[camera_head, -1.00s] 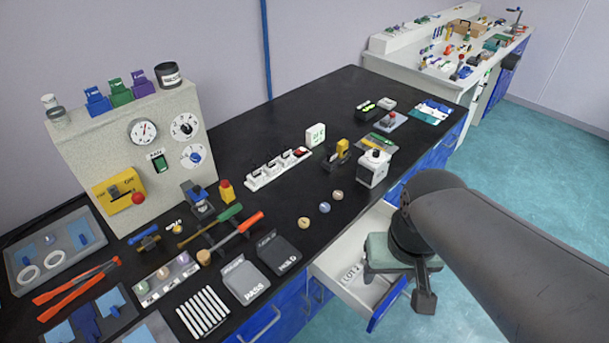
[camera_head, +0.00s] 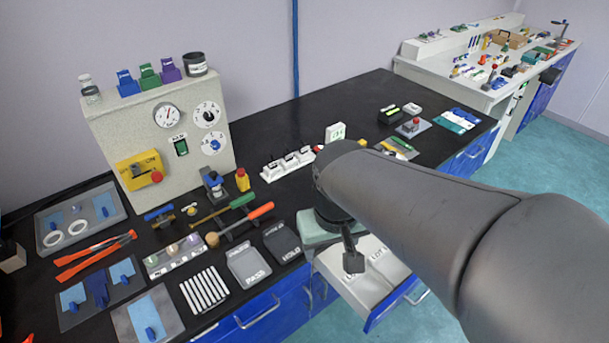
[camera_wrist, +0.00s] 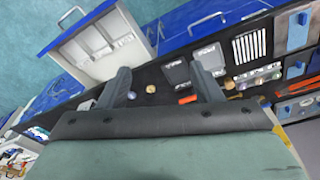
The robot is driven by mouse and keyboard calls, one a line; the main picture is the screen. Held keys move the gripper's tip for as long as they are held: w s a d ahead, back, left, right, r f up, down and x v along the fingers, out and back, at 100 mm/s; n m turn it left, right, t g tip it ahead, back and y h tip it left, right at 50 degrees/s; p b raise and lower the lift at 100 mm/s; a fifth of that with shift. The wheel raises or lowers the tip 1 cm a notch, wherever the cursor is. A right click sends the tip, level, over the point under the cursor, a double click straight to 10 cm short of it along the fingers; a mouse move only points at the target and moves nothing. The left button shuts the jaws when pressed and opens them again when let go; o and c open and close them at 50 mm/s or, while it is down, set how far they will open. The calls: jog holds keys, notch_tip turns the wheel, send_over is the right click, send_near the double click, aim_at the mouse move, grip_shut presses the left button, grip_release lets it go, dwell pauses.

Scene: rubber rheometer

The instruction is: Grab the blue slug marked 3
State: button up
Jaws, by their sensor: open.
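In the camera_wrist view a small blue disc (camera_wrist: 131,95) lies on the black bench beside the left finger of my gripper (camera_wrist: 162,80). It looks like the blue slug, but no mark can be read on it. A tan disc (camera_wrist: 150,88) lies just right of it, between the fingers as seen in this view. My gripper is open and empty, and its fingers do not visibly touch either disc. In the camera_head view my arm hides the discs, and my gripper (camera_head: 350,262) shows near the bench's front edge above the open drawer.
An open white drawer (camera_wrist: 85,45) with compartments juts out from the bench front. A white rack of strips (camera_head: 204,289) and an orange-handled tool (camera_head: 258,210) are nearby.

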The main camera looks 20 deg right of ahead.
jog(key=w+d+f+m+t+b, duration=0.1)
jog(key=w+d+f+b, duration=0.4)
jog(key=w, duration=0.5)
jog(key=w+d+f+m+t+h+b, duration=0.1)
jog(key=w+d+f+b, duration=0.1)
jog(key=w+d+f, duration=0.6)
jog(key=w+d+f+m+t+b, duration=0.1)
jog(key=w+d+f+b, duration=0.25)
jog(key=w, duration=0.85)
jog(key=p+x, duration=0.1)
jog(key=x, duration=1)
jog(key=shift+f+p, duration=0.3)
jog(key=shift+f, duration=0.1)
jog(key=shift+p+x, duration=0.85)
jog(key=shift+x, duration=2.2)
jog(key=shift+w+a, duration=0.1)
jog(key=c, duration=1.1)
